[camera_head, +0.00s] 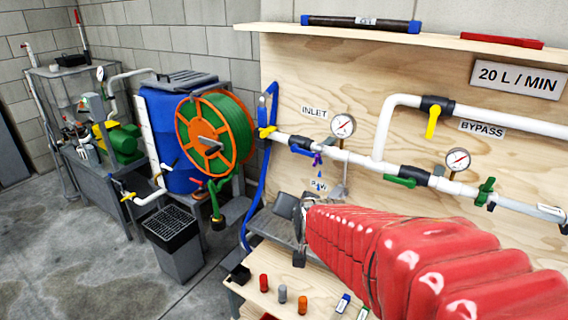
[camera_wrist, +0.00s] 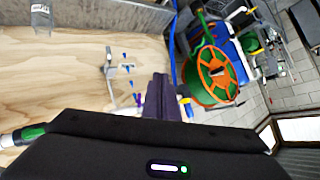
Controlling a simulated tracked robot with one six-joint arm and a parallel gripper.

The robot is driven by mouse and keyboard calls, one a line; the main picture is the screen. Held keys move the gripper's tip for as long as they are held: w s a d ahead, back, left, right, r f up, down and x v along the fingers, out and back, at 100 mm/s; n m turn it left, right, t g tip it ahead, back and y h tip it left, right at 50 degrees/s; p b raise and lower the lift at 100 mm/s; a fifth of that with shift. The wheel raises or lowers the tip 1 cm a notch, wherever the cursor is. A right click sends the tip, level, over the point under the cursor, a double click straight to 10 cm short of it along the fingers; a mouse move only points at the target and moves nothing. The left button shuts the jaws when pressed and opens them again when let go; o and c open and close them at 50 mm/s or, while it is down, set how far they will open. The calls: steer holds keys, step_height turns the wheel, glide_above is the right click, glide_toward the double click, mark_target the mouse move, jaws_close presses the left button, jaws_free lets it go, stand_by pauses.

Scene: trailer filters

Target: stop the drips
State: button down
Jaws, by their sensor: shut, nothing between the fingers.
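Blue drops (camera_head: 319,181) hang in the air below a small purple tap (camera_head: 317,158) on the white inlet pipe (camera_head: 352,157), in front of a label partly covered by them. Blue drops (camera_wrist: 130,84) also show in the wrist view, left of my fingers. My gripper (camera_head: 303,207) is at the end of my red-sleeved arm, lower than the tap and slightly left of it. In the wrist view my gripper (camera_wrist: 160,92) has its dark fingers together and empty.
A yellow bypass handle (camera_head: 432,121), green handles (camera_head: 398,181) and gauges (camera_head: 343,126) stand out from the plywood board. A blue hose (camera_head: 256,190) hangs left of it.

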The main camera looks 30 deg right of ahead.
steer(key=w+d+f+m+t+h, duration=0.1)
steer(key=w+d+f+m+t, duration=0.25)
steer(key=w+d+m, duration=0.55)
steer(key=s+d+f+m+t, duration=0.2)
steer(key=d, duration=0.3)
steer(key=s+d+f+m+t+h, duration=0.1)
steer(key=s+d+m+t, duration=0.1)
steer(key=d, duration=0.3)
steer(key=shift+s+f+m+t, duration=0.35)
steer(key=shift+m+t, duration=0.05)
steer(key=shift+t, duration=0.15)
steer(key=shift+w, duration=0.1)
glide_toward(317, 159)
steer(key=w+d+f, duration=0.2)
steer(key=w+d, duration=0.1)
steer(key=d, duration=0.1)
steer(key=shift+w+a+r, duration=0.15)
steer(key=shift+w+a, duration=0.25)
steer(key=shift+w, duration=0.35)
steer(key=shift+w+a+r, duration=0.1)
steer(key=shift+w+a, duration=0.25)
steer(key=shift+w, duration=0.4)
